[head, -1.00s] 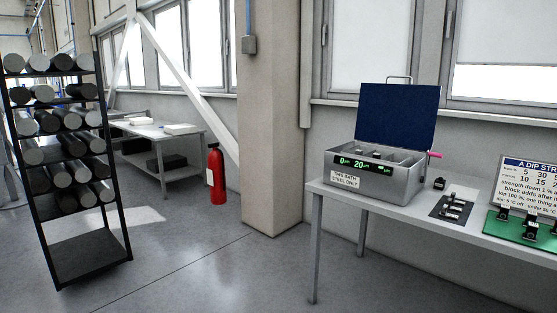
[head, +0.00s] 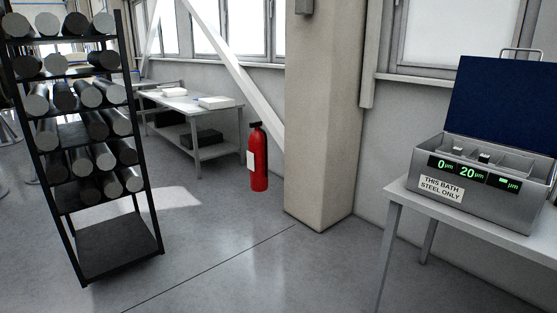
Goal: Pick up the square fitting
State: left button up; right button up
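No square fitting can be made out in the head view now. A grey metal bath box (head: 481,187) with its dark blue lid (head: 503,108) raised stands on a white table (head: 408,199) at the right. Its front has a green-lit display reading 0 and 20 and a label (head: 442,189) reading "THIS BATH STEEL ONLY". Inside are compartments; small items there are too small to identify. The right part of the table is cut off by the picture edge. Neither of my grippers is in view.
A black rack (head: 118,246) of round metal bars stands at the left. A red fire extinguisher (head: 257,160) is by the beige pillar (head: 322,120). A white workbench (head: 188,103) with items stands behind. The grey floor (head: 245,260) in the middle is clear.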

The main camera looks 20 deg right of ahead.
aim_at(456, 151)
jog(key=z, duration=0.2)
jog(key=i, duration=2.5)
jog(key=z, duration=1.3)
jog(key=i, duration=1.3)
jog(key=z, duration=1.3)
